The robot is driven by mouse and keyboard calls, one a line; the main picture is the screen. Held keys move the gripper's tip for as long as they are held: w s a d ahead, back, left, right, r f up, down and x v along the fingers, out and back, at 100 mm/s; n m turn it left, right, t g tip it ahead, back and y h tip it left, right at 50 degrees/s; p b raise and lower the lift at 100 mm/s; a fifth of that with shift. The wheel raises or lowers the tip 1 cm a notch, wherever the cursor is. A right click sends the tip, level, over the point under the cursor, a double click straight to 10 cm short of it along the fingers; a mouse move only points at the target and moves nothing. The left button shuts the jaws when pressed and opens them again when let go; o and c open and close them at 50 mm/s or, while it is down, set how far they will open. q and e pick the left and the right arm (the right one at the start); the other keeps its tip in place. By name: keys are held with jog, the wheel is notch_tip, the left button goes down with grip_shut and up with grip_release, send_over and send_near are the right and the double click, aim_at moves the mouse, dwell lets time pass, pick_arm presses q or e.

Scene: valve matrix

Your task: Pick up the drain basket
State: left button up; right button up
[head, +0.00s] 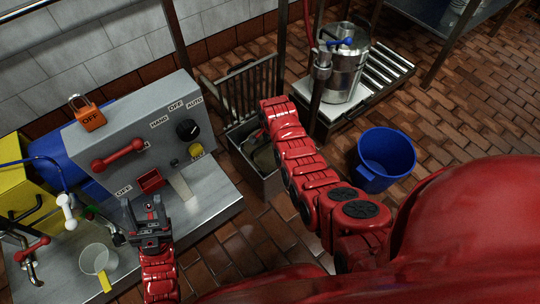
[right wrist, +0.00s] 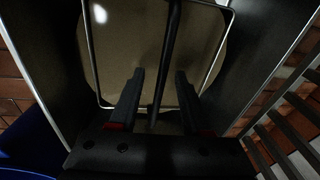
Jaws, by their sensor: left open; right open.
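The drain basket appears to be the tan round thing with a thin wire frame (right wrist: 112,65) in the right wrist view. It sits inside a dark-walled metal box, and a bit of it shows in the head view (head: 266,160). A dark upright bar (right wrist: 169,50) crosses in front of it. My right gripper (right wrist: 158,76) is open, its two fingers on either side of the bar's lower part. I cannot tell whether they touch it. In the head view my right arm hides most of this gripper. My left gripper (head: 146,212) is open and empty over the steel bench.
The metal box (head: 262,184) stands on the brick floor beside the control panel (head: 165,120). A metal grate (head: 235,95) leans behind it. A blue bucket (head: 384,158) and a steel pot (head: 345,75) on a slatted stand are to the right. A clear jug (head: 94,258) stands on the bench.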

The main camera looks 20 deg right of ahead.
jog(key=shift+c, duration=0.2)
grip_shut()
dwell(1.1)
